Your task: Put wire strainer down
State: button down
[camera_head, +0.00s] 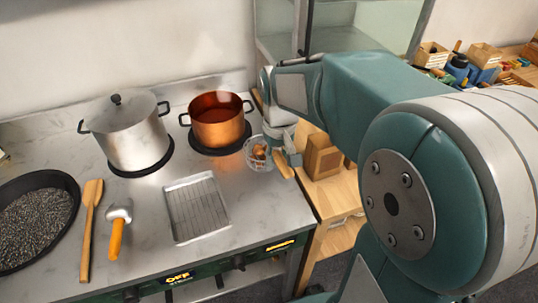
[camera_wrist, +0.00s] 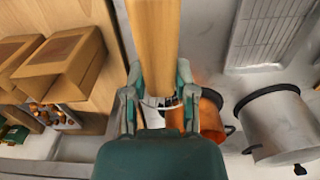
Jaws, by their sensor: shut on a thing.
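The wire strainer (camera_head: 260,155) has a round wire basket with brown chestnuts in it and a light wooden handle (camera_head: 282,165). The basket is just right of and below the copper pot (camera_head: 217,122), over the right part of the stove top. I cannot tell whether it touches the surface. My gripper (camera_wrist: 158,98) is shut on the strainer; in the wrist view the wooden handle (camera_wrist: 155,45) runs up between the fingers and a bit of wire rim shows. In the head view my arm partly hides the gripper.
A lidded steel pot (camera_head: 129,130) stands left of the copper pot. A recessed drain tray (camera_head: 196,208) is in front. A wooden spatula (camera_head: 88,225), an orange-handled tool (camera_head: 117,236) and a dark pan (camera_head: 35,215) lie left.

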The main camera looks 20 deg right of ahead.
jog(key=shift+w+a+f, duration=0.15)
jog(key=shift+w+f, duration=0.35)
jog(key=shift+f, duration=0.1)
jog(key=shift+w+f, duration=0.1)
jog(key=shift+f, duration=1.6)
jog(key=shift+c, duration=2.1)
grip_release()
